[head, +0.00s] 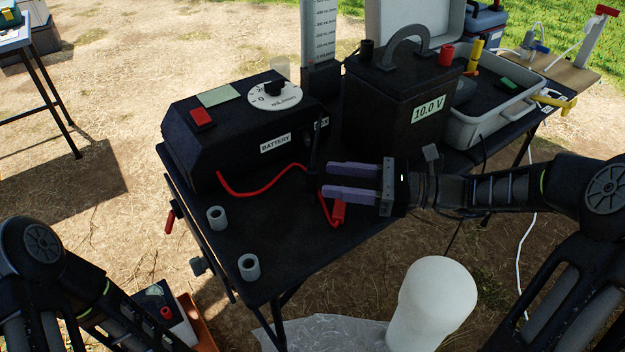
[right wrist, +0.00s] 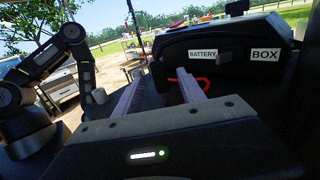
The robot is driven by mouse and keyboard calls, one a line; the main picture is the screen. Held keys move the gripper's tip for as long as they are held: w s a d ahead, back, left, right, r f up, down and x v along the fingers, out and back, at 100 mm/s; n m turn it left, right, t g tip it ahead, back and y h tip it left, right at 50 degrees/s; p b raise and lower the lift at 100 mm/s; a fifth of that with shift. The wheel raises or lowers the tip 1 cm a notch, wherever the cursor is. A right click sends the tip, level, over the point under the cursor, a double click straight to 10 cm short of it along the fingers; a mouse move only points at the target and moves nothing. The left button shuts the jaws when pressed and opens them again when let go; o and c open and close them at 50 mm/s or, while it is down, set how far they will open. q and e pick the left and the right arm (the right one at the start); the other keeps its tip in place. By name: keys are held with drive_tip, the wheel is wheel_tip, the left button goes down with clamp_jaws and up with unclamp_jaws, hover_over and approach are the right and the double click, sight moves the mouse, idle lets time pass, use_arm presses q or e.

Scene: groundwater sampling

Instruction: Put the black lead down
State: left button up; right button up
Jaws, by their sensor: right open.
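My right gripper (head: 328,179) is over the table beside the battery box, its two purple fingers apart and pointing left. A dark upright piece (head: 315,150), which looks like the black lead's end, stands at the box's front just beyond the fingertips. In the right wrist view, a dark piece (right wrist: 225,57) shows in front of the box labels, beyond the open fingers (right wrist: 160,90). I see nothing held between the fingers. Whether the piece touches a finger, I cannot tell. My left gripper's fingers do not show.
The black battery box (head: 235,135) has a dial and a red lead (head: 262,181) with a red clip (head: 338,212). A 10.0 V battery (head: 395,115) stands behind my right gripper. Two grey rings (head: 249,267) sit at the table's front left. The front middle tabletop is clear.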

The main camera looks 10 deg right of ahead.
sight(313, 177)
drive_tip(key=shift+a, duration=0.1)
drive_tip(key=b+x, duration=0.1)
drive_tip(key=x, duration=0.4)
drive_tip(key=shift+c, duration=0.2)
idle(0.4)
clamp_jaws()
idle(0.4)
